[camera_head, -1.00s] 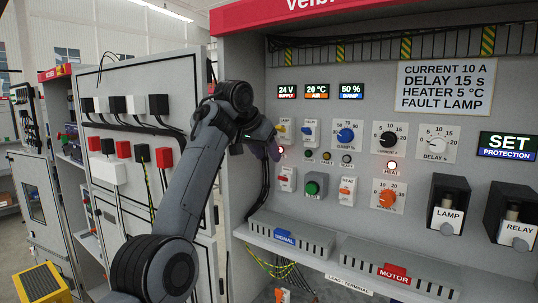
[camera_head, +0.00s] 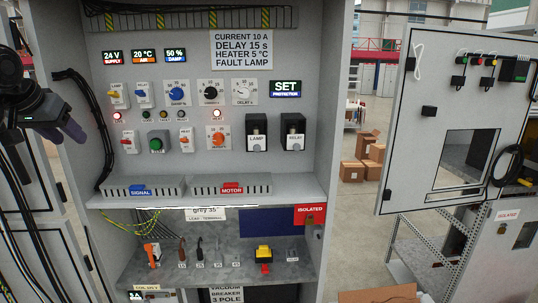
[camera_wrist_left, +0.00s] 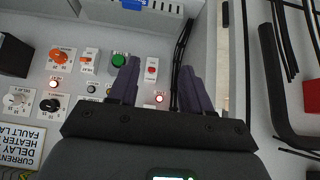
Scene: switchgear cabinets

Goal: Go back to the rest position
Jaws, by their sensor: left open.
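My left gripper (camera_head: 72,132) is at the left edge in the head view, in front of the cabinet's left side wall. In the left wrist view its two dark purple fingers (camera_wrist_left: 158,90) stand apart with nothing between them. Beyond them the control panel (camera_wrist_left: 88,75) shows upside down, with a green button (camera_wrist_left: 119,60) and a red switch (camera_wrist_left: 152,69). The gripper is apart from the panel. My right gripper is in neither view.
The open cabinet (camera_head: 330,120) has knobs, switches and lit displays, with a SIGNAL and MOTOR duct shelf (camera_head: 200,190) below. A hinged panel door (camera_head: 400,130) stands at right. Cardboard boxes (camera_head: 360,160) lie on open floor behind.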

